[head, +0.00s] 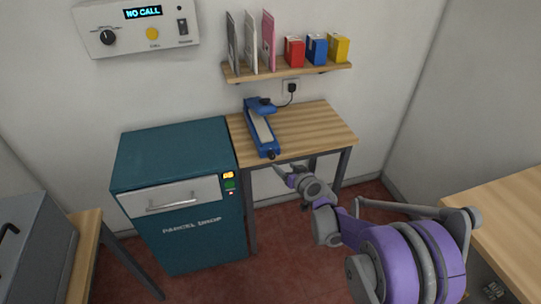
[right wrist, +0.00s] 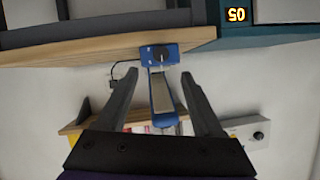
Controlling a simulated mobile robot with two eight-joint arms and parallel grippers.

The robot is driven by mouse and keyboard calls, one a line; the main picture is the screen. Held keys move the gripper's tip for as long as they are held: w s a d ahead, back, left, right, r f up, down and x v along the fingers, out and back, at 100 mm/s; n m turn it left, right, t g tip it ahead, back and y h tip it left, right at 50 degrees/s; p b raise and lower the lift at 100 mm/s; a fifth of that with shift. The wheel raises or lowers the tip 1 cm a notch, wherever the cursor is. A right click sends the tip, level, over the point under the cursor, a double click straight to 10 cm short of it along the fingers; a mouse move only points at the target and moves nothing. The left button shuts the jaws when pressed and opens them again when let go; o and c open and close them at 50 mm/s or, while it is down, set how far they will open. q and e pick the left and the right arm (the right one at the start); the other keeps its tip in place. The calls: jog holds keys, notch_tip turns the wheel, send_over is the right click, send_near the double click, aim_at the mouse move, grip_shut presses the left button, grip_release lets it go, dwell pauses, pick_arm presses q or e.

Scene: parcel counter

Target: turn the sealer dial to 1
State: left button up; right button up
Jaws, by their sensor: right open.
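The blue sealer (head: 261,130) lies on the small wooden table against the back wall, its long pale bar running front to back. Its dark dial (head: 272,154) is on the front end. In the right wrist view, the sealer (right wrist: 159,88) appears upside down, with the dial (right wrist: 160,54) on its blue end face. The dial's setting is too small to read. My right gripper (head: 290,168) is open and empty, in front of the table edge and apart from the dial. In the right wrist view its fingers (right wrist: 159,76) stand either side of the sealer. My left gripper is not in view.
A teal parcel drop box (head: 180,190) stands left of the wooden table (head: 315,130). A shelf (head: 288,72) with folders and small boxes hangs above. A wall panel (head: 135,27) with a knob reads "NO CALL". The table's right part is clear.

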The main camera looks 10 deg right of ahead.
aim_at(273, 158)
jog(key=x, duration=1)
jog(key=shift+s, duration=0.1)
grip_shut()
